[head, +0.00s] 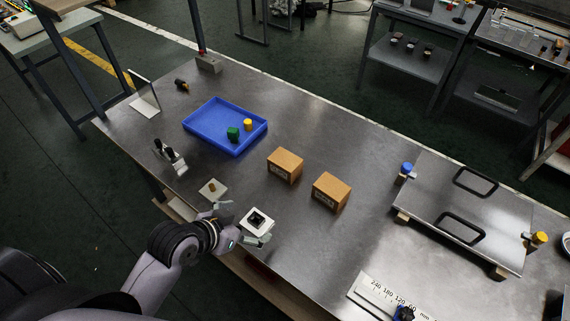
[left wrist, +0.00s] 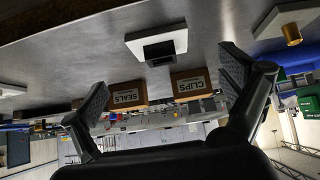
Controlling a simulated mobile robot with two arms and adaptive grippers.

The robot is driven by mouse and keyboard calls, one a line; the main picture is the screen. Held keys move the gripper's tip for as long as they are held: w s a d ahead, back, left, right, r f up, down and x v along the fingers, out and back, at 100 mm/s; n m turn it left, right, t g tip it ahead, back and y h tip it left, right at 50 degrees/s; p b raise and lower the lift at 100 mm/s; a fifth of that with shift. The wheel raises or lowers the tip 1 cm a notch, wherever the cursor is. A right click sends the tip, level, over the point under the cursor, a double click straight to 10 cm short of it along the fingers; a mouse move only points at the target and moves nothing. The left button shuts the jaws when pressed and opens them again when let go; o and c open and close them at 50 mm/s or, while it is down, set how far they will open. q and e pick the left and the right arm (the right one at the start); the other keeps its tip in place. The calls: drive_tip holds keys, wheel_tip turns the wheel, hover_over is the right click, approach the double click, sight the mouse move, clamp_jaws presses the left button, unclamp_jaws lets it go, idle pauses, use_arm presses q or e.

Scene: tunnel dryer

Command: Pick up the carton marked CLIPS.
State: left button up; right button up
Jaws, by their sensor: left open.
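The carton marked CLIPS (left wrist: 192,84) is a brown box whose label reads in the left wrist view. By its place nearer the blue tray, it is the left of two cartons in the head view (head: 285,165), standing on the steel table (head: 310,240). The carton marked SEALS (left wrist: 126,96) stands beside it, a gap apart; it is the right one in the head view (head: 331,190). My left gripper (head: 242,222) is open and empty at the near table edge, short of both cartons. Its spread fingers also show in the left wrist view (left wrist: 165,84). My right gripper is not in view.
A white block with a dark centre (head: 258,222) lies by the left gripper's fingers. A small plate with a brass piece (head: 213,188) is close by. A blue tray (head: 196,133) holds a green and a yellow piece. A plate with two handles (head: 465,215) is at right.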

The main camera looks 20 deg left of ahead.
sight(278, 166)
use_arm(q)
drive_tip(key=w+a+r+t+h, duration=0.1)
drive_tip(key=w+a+r+t, duration=0.1)
drive_tip(key=w+r+t, duration=0.45)
drive_tip(key=w+d+f+g, duration=0.1)
drive_tip(key=w+f, duration=0.1)
drive_tip(key=w, duration=0.1)
drive_tip(key=w+d+f+p, duration=0.1)
drive_tip(key=w+f, duration=0.1)
drive_tip(key=w, duration=0.2)
drive_tip(key=w+d+f+g+p, duration=0.1)
drive_tip(key=w+f, duration=0.1)
drive_tip(key=w, duration=0.1)
drive_tip(key=shift+w+f+g, duration=0.15)
drive_tip(key=shift+w+g, duration=0.1)
drive_tip(key=shift+g, duration=0.1)
drive_tip(key=shift+w+d+f+p, duration=0.3)
drive_tip(key=shift+w, duration=0.25)
drive_tip(key=p+x, duration=0.1)
drive_tip(key=x, duration=0.2)
drive_tip(key=shift+d+f, duration=0.15)
drive_tip(key=shift+d, duration=0.05)
drive_tip(key=shift+w+d+f, duration=0.2)
drive_tip(key=shift+w+f, duration=0.15)
drive_tip(key=shift+w, duration=0.25)
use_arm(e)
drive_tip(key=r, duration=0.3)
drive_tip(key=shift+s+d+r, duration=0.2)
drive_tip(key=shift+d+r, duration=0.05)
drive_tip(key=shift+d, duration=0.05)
